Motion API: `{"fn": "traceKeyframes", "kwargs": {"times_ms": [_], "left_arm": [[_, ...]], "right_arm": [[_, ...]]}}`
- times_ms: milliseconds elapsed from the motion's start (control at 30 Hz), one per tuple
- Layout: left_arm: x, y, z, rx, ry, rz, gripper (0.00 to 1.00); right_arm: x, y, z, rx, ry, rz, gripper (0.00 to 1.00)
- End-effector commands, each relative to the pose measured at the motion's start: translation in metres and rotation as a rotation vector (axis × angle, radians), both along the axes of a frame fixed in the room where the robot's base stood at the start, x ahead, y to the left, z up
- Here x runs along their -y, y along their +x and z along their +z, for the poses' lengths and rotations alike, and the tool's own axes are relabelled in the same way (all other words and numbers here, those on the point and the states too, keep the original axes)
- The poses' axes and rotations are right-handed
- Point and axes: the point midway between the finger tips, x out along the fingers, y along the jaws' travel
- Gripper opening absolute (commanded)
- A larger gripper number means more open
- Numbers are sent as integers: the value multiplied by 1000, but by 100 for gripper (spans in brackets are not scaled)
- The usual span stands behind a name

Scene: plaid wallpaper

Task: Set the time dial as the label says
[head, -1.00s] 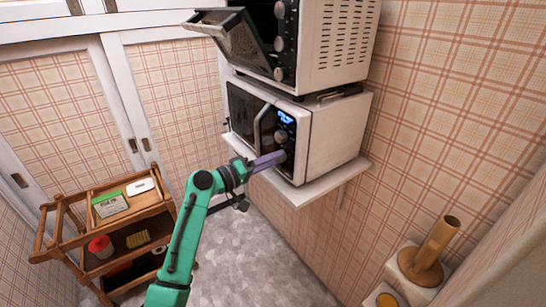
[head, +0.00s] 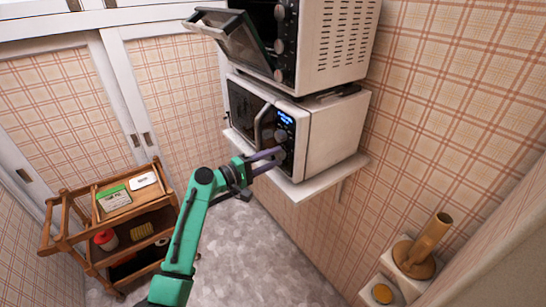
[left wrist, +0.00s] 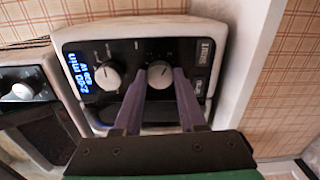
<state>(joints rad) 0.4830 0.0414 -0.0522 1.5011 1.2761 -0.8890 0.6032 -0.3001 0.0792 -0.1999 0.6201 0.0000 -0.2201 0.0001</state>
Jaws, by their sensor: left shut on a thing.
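The white microwave (head: 335,135) sits on a wall shelf. Its panel has a lit blue display (head: 285,118), also in the left wrist view (left wrist: 83,72), which seems to read about 2 minutes with a smaller line in W. The panel has two round knobs: one near the display (left wrist: 108,76) and one farther from it (left wrist: 159,71). My left gripper (head: 279,157) is shut on the farther knob, with its purple fingers (left wrist: 159,80) on either side. Printing around the knobs is too small to read. A green-and-white printed pack (head: 113,199) lies on the trolley. My right gripper is not in view.
A toaster oven (head: 335,40) with its door hanging open stands above the microwave. The shelf (head: 315,183) juts from the wall. A wooden trolley (head: 160,215) stands at left, and a brown holder (head: 428,245) is at lower right. The floor between is clear.

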Motion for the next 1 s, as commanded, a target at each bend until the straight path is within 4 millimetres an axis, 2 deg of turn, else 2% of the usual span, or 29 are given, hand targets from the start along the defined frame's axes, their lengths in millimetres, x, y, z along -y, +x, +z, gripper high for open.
{"fn": "traceKeyframes", "kwargs": {"times_ms": [333,367,400,433,767,867,1000], "left_arm": [[0,0,0,-2,-1,0,0],[0,0,0,-2,-1,0,48],[0,0,0,-2,-1,0,63],[0,0,0,-2,-1,0,70],[-1,-1,-1,-1,-1,1,70],[-8,-6,-3,0,0,2,70],[-30,-25,-6,-1,4,4,70]], "right_arm": [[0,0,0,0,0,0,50],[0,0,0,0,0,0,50],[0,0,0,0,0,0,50],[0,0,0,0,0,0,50],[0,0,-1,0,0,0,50],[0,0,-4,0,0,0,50],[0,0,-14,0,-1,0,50]]}}
